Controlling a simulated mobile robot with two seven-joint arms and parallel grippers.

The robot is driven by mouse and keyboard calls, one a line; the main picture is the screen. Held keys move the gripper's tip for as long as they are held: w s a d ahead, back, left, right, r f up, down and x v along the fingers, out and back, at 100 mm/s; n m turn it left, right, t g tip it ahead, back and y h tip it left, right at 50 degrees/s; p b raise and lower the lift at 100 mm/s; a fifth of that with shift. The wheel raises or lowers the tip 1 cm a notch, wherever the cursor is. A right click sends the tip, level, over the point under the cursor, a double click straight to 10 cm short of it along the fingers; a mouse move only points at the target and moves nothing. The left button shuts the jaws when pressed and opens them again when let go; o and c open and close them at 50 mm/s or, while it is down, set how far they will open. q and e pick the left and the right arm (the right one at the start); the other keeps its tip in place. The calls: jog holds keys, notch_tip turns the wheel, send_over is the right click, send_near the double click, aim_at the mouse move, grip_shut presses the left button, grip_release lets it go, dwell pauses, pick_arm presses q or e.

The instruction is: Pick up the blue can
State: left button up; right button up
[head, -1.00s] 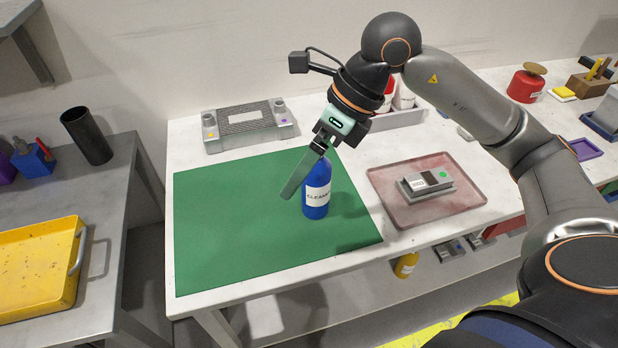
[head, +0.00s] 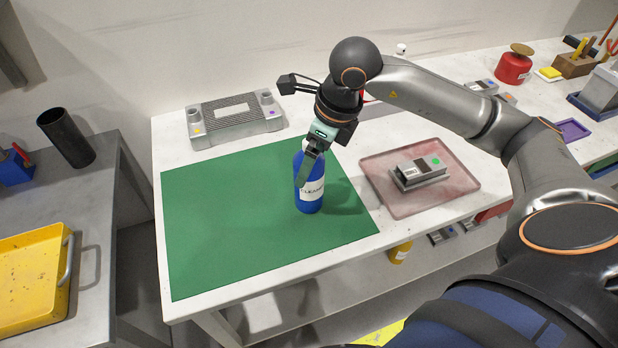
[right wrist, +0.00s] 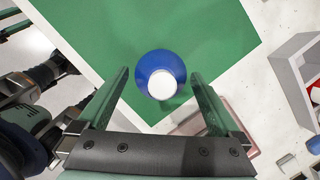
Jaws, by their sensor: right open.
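The blue can (head: 311,200) is a blue bottle-shaped container with a white "CLEANER" label, upright on the green mat (head: 230,225). In the right wrist view the blue can (right wrist: 151,66) is seen from above with a white top, just beyond and between the two fingertips. My right gripper (head: 307,180) is open above and in front of it, one finger covering part of the can in the head view. The right wrist view shows both fingers of the right gripper (right wrist: 160,78) spread apart with nothing between their pads.
A pinkish tray (head: 400,207) with a grey device (head: 418,174) lies right of the mat. A grey ribbed fixture (head: 235,120) stands behind it. A side table at left holds a yellow tray (head: 30,325) and a black cylinder (head: 66,138). The mat's left part is clear.

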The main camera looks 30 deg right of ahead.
jog(key=x, duration=0.3)
jog(key=shift+f, duration=0.25)
grip_shut()
dwell(0.6)
